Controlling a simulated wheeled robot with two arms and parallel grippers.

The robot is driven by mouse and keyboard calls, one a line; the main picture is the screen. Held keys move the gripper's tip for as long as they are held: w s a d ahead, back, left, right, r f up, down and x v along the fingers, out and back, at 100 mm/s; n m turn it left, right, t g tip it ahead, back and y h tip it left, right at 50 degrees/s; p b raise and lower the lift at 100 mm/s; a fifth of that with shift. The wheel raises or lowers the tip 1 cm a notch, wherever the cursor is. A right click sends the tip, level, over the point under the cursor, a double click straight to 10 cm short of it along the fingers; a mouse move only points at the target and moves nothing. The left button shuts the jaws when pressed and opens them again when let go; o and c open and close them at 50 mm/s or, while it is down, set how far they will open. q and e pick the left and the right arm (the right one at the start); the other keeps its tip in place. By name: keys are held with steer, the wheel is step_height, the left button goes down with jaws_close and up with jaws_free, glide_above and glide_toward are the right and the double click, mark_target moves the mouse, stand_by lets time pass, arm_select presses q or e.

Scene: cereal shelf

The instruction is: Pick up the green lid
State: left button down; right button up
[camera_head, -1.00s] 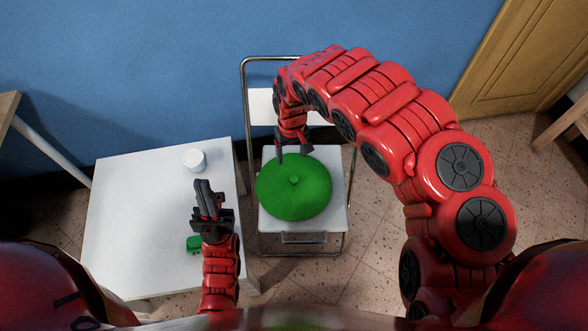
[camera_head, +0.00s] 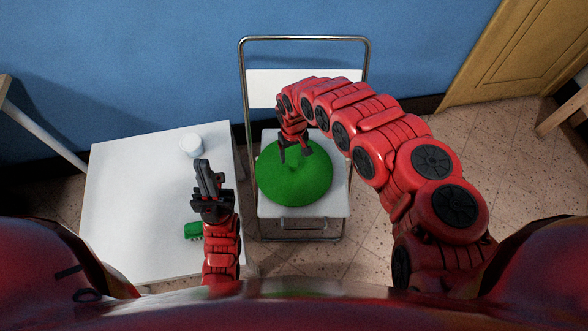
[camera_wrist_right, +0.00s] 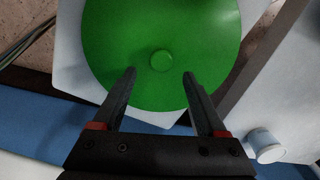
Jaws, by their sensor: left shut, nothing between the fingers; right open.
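The green lid (camera_head: 295,187) is a large round dome with a small knob, lying on the seat of a white folding chair (camera_head: 335,210). In the right wrist view the lid (camera_wrist_right: 160,25) fills the top middle, with its knob (camera_wrist_right: 161,60) just beyond and between the fingertips. My right gripper (camera_head: 295,156) is open and empty above the far part of the lid, fingers pointing down; it also shows in the right wrist view (camera_wrist_right: 160,72). The fingers are not around the knob. My left gripper (camera_head: 201,162) is shut and empty over the right part of the table.
A white table (camera_head: 125,205) stands left of the chair. On it are a white cup (camera_head: 191,147), also in the right wrist view (camera_wrist_right: 266,144), and a small green object (camera_head: 193,231). The chair's metal backrest frame (camera_head: 304,39) rises behind my right gripper.

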mark_target(294, 163)
steer(key=f, duration=0.2)
steer(key=s+f, duration=0.1)
steer(key=f, duration=0.1)
steer(key=shift+f, duration=0.15)
steer(key=shift+w+f, duration=0.1)
steer(key=shift+f, duration=0.3)
steer(key=shift+d, duration=0.1)
jaws_close()
